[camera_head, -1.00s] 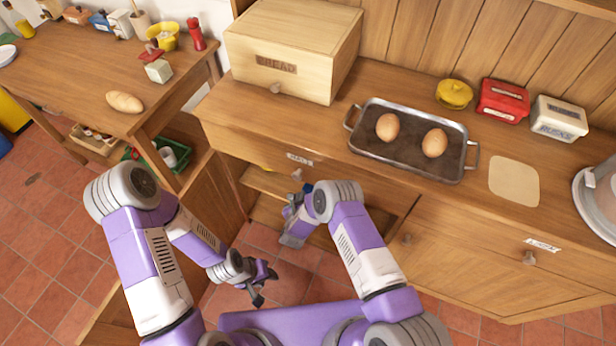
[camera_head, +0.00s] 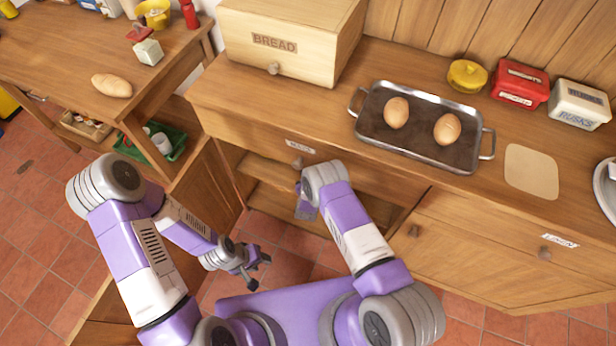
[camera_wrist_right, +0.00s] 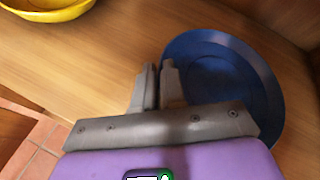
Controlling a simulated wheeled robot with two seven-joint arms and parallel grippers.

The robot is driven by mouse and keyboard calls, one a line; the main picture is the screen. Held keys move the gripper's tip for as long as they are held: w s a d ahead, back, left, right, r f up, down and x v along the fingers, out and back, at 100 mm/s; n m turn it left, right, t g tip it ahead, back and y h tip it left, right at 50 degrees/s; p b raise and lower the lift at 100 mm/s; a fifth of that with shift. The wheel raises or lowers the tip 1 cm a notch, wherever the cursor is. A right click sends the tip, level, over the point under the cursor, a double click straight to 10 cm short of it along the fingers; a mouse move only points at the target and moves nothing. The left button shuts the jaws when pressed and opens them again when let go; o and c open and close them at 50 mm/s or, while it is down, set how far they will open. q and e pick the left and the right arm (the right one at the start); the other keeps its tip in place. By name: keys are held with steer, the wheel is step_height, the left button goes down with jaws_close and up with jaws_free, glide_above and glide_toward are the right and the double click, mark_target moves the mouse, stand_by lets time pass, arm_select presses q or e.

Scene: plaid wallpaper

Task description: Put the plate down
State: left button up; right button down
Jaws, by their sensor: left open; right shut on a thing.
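A blue plate (camera_wrist_right: 232,85) shows in the right wrist view, on the right, over a wooden shelf (camera_wrist_right: 110,65). My right gripper (camera_wrist_right: 158,75) is shut at the plate's left edge, holding it by the rim. Whether the plate touches the shelf I cannot tell. In the head view my right gripper (camera_head: 304,208) is mostly hidden by its own wrist, at the open cupboard under the counter, and the plate is not visible there. My left gripper (camera_head: 258,270) is open and empty, low over the tiled floor.
A yellow bowl (camera_wrist_right: 45,8) sits on the shelf at the wrist view's upper left. A wooden wall bounds the shelf at upper right. On the counter are a tray (camera_head: 375,150) with two bread rolls, a bread box (camera_head: 290,45) and tins. Shelf left of the gripper is bare.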

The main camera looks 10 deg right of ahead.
steer(key=shift+w+f, duration=0.1)
steer(key=shift+w, duration=0.15)
steer(key=shift+d+f, duration=0.1)
steer(key=c, duration=1.6)
jaws_free()
steer(key=shift+f, duration=0.1)
steer(key=o, duration=0.4)
